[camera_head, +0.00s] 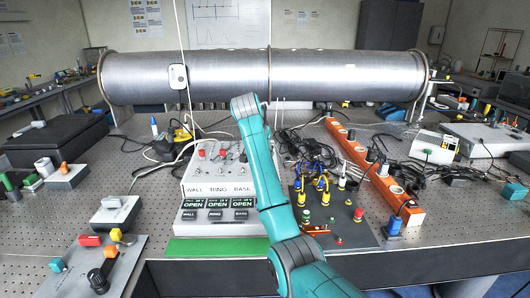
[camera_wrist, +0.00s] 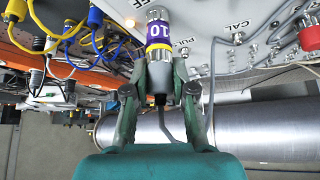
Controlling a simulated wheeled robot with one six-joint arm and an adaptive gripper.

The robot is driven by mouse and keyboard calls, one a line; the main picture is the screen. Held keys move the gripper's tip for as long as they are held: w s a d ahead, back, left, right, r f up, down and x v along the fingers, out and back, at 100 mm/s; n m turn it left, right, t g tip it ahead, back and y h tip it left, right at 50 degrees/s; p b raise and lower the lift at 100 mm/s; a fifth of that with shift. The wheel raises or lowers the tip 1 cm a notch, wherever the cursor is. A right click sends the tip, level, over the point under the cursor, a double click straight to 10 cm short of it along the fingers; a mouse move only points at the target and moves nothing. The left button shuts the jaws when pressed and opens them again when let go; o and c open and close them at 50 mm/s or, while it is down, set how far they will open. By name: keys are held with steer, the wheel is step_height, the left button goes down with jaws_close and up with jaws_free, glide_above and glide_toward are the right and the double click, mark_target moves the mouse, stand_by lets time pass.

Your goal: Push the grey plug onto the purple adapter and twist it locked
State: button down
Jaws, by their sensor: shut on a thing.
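In the wrist view my gripper (camera_wrist: 159,66) is shut on the grey plug (camera_wrist: 158,78), one finger on each side. A dark cable leaves the plug's rear toward my palm. The purple adapter (camera_wrist: 158,32), marked 10 and with a yellow band, is straight in line with the plug's front, and a silver collar shows at its far end. The plug appears to meet the adapter; whether it is seated or locked cannot be told. In the head view my teal arm hides the gripper, plug and adapter.
A white panel (camera_wrist: 240,62) with labels, small connectors and a red knob (camera_wrist: 311,38) lies close beside the adapter. Yellow and blue cables (camera_wrist: 82,45) hang at left. A large metal pipe (camera_head: 330,75) spans the table's back. An orange power strip (camera_head: 365,160) is at right.

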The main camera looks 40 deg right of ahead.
steer(key=shift+d+f+m+g+h, duration=0.15)
steer(key=shift+m+g, duration=0.2)
steer(key=shift+m, duration=0.35)
steer(key=shift+a+m+g+h, duration=0.15)
steer(key=shift+m+g, duration=0.2)
steer(key=shift+m, duration=0.35)
steer(key=shift+m+g, duration=0.6)
steer(key=shift+m, duration=0.3)
steer(key=c, duration=0.9)
jaws_free()
steer(key=shift+d, duration=0.1)
step_height(320, 180, up, 10)
steer(key=shift+r, duration=0.1)
steer(key=shift+s, duration=0.1)
